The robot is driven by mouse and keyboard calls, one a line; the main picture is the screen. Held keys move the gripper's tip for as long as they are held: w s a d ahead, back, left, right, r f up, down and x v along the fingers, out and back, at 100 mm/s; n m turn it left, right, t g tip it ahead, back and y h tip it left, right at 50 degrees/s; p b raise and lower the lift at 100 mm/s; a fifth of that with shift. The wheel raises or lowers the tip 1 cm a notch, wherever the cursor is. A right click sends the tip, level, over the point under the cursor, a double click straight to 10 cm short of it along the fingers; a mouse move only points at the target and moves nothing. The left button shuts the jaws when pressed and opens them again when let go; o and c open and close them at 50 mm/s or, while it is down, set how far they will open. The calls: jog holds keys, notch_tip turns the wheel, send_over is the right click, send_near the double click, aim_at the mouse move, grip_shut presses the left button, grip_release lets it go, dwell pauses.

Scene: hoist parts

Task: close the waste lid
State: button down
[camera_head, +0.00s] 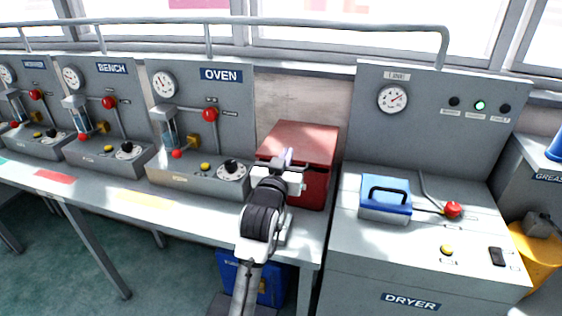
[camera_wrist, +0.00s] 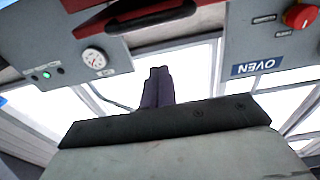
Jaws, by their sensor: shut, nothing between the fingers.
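A red box (camera_head: 318,188) stands on the bench between the oven panel and the dryer. Its flat red top (camera_head: 305,140) looks level and lowered; I read no waste label on it, and my gripper covers part of its front. My gripper (camera_head: 288,157) is at the box's front upper edge, its fingers shut and empty. I cannot tell whether they touch the box. In the wrist view the closed fingers (camera_wrist: 158,86) show dark against the windows, with a red edge and dark handle (camera_wrist: 150,14) above them.
The oven panel (camera_head: 220,100) with dials and red knobs is left of the box. The dryer (camera_head: 350,270) with a blue-lidded unit (camera_head: 386,190) is to the right. A blue container (camera_head: 270,285) is under the bench. A grey rail (camera_head: 330,24) runs behind.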

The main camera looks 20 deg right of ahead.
jog(key=shift+w+d+f+p, duration=0.1)
jog(key=shift+w+f+p, duration=0.1)
jog(key=shift+f, duration=0.4)
jog(key=shift+w+d+f+p, duration=0.15)
jog(key=shift+w+f+p, duration=0.05)
jog(key=shift+f, duration=0.45)
jog(key=shift+w+d+f+p, duration=0.1)
jog(key=shift+w+f+p, duration=0.1)
jog(key=shift+f, duration=0.4)
notch_tip(320, 180, down, 3)
jog(key=b, duration=0.5)
jog(key=shift+s+t, duration=0.15)
jog(key=shift+t, duration=0.25)
jog(key=s+a+r+b, duration=0.2)
jog(key=s+a+r, duration=0.1)
jog(key=s+a, duration=0.2)
jog(key=s, duration=0.2)
jog(key=shift+s+a, duration=0.15)
jog(key=shift+s, duration=0.15)
